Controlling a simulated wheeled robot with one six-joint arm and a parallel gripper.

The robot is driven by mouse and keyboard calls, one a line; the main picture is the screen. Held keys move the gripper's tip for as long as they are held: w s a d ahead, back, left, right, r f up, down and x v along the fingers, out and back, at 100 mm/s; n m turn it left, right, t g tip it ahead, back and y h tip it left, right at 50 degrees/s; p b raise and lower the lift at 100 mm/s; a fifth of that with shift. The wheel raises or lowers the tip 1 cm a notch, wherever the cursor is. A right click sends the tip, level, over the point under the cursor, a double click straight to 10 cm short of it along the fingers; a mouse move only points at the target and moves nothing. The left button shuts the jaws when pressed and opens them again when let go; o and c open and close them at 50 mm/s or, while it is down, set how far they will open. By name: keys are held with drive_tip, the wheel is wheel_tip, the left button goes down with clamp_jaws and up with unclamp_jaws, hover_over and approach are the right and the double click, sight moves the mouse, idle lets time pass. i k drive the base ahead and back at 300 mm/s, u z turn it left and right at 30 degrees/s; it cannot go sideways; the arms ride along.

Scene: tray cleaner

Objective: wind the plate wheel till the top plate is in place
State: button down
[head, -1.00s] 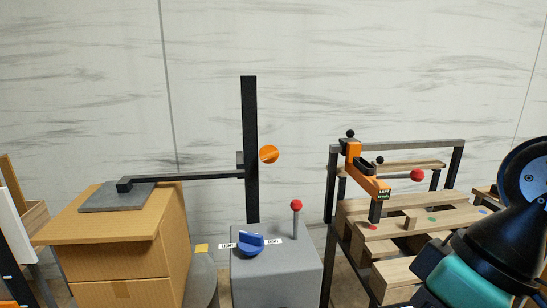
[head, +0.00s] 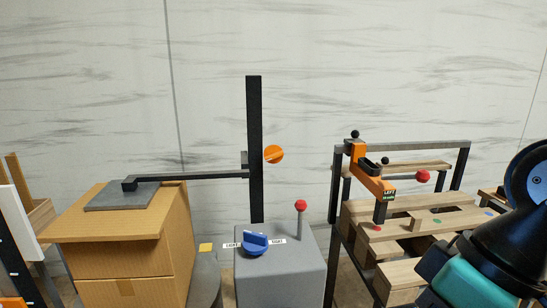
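The plate wheel appears to be the orange knob (head: 273,154) on the right side of a black upright post (head: 254,140). A black horizontal arm (head: 195,177) runs left from the post. The grey top plate (head: 122,196) hangs at its left end and lies on or just above the top of a cardboard box (head: 178,222); I cannot tell whether they touch. My arm fills the lower right of the head view, well right of the orange knob. My gripper is outside the picture.
A grey cabinet (head: 270,285) carries a blue knob (head: 255,243) between two labels and a red-topped lever (head: 301,206). At right, a dark frame (head: 400,149) with an orange lift arm (head: 366,172) stands by wooden pallets (head: 410,227). A white panel (head: 17,223) stands far left.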

sight(272, 154)
drive_tip(key=k, duration=0.4)
drive_tip(key=u, duration=0.05)
drive_tip(key=i, duration=0.8)
drive_tip(key=u, duration=0.75)
drive_tip(key=i, duration=0.6)
drive_tip(key=u, duration=0.05)
